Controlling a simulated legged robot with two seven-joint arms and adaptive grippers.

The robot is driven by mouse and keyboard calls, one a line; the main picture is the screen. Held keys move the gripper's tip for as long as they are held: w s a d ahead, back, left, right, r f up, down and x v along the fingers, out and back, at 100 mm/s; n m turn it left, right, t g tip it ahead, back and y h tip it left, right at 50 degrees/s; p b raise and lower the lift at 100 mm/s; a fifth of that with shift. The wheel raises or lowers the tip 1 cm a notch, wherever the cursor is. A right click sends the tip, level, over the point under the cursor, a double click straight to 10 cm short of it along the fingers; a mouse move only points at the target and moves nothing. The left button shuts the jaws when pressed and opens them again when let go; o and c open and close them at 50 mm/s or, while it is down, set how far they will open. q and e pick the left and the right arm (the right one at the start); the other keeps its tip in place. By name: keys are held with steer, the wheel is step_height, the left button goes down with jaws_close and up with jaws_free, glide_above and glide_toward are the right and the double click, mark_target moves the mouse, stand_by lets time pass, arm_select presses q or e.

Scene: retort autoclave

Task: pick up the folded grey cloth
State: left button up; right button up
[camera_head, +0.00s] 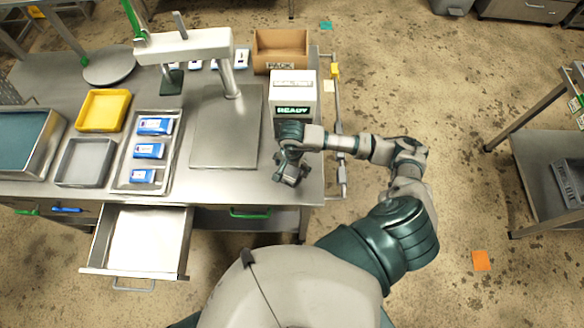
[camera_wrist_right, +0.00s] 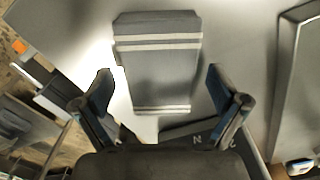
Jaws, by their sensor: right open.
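The folded grey cloth (camera_wrist_right: 158,85) lies flat on the steel bench top in the right wrist view. It is grey with pale stripes near both ends. My right gripper (camera_head: 291,175) is over the front right part of the bench in the head view, where it and the arm hide the cloth. In the wrist view, the open right gripper (camera_wrist_right: 159,72) has one finger on each side of the cloth, with nothing held between them. I cannot tell the exact height of the fingertips above the cloth. My left gripper is not in view.
A white box marked READY (camera_head: 294,88) stands just behind my right gripper. An open cardboard box (camera_head: 280,46) is behind it. A steel plate (camera_head: 215,150) lies to the left, with a tray of blue-white packs (camera_head: 166,178) beyond. An open drawer (camera_head: 138,240) juts out at the front left.

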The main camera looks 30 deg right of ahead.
steer(key=c, duration=1.2)
steer(key=shift+r, duration=0.4)
steer(key=shift+c, duration=0.2)
step_height(320, 180, up, 2)
steer(key=shift+w+r+b, duration=0.1)
steer(key=shift+r+b, duration=0.1)
steer(key=shift+b, duration=0.25)
steer(key=s+a+r, duration=0.1)
steer(key=s+a, duration=0.7)
steer(key=s, duration=0.5)
steer(key=shift+s+r, duration=0.3)
steer(key=shift+r, duration=0.1)
